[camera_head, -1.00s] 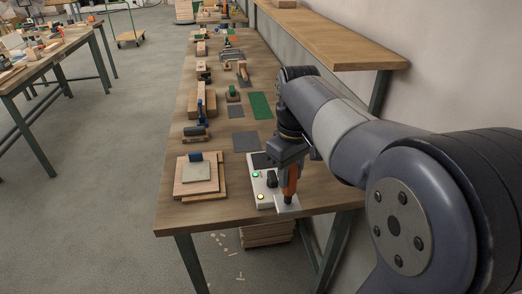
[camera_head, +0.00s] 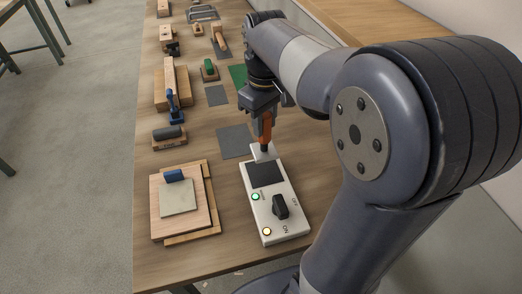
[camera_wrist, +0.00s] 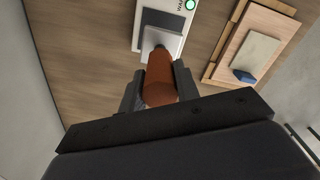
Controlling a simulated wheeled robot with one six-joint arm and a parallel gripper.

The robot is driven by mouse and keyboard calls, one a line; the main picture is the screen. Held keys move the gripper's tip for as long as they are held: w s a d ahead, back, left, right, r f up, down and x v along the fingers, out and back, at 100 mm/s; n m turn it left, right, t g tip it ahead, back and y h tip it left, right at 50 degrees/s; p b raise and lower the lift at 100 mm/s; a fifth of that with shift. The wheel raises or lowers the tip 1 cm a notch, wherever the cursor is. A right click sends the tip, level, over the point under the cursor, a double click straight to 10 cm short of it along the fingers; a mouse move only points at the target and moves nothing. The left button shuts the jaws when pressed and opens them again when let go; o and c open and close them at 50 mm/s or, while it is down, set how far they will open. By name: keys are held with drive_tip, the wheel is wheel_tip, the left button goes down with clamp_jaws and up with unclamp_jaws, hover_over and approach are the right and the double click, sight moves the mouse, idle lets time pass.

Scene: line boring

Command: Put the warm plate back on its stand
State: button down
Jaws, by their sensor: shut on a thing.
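My gripper (camera_head: 264,122) is shut on the orange-brown handle (camera_wrist: 160,78) of a small pale metal plate (camera_head: 263,152). The handle is nearly upright, with the plate at its lower end. The plate also shows in the wrist view (camera_wrist: 158,42). It is at the far end of a white unit (camera_head: 279,228), just beyond the unit's dark square pad (camera_head: 264,174). I cannot tell whether the plate touches the unit or the bench. The unit has a black knob (camera_head: 280,206) between OFF and ON marks, a lit green lamp (camera_head: 255,197) and a lit amber lamp (camera_head: 267,231).
Left of the unit lies a wooden board (camera_head: 204,214) with a pale sheet (camera_head: 178,198) and a blue block (camera_head: 174,176). A grey sheet (camera_head: 234,141) lies behind. Several tools stand along the bench's left side. A wooden shelf (camera_head: 335,28) runs along the right wall.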

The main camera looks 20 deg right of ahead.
sight(264, 150)
wheel_tip(264, 150, down, 8)
drive_tip(key=shift+r, duration=0.1)
idle(0.4)
drive_tip(key=c, duration=1.1)
unclamp_jaws()
drive_tip(key=shift+o, duration=0.2)
wheel_tip(264, 150, up, 12)
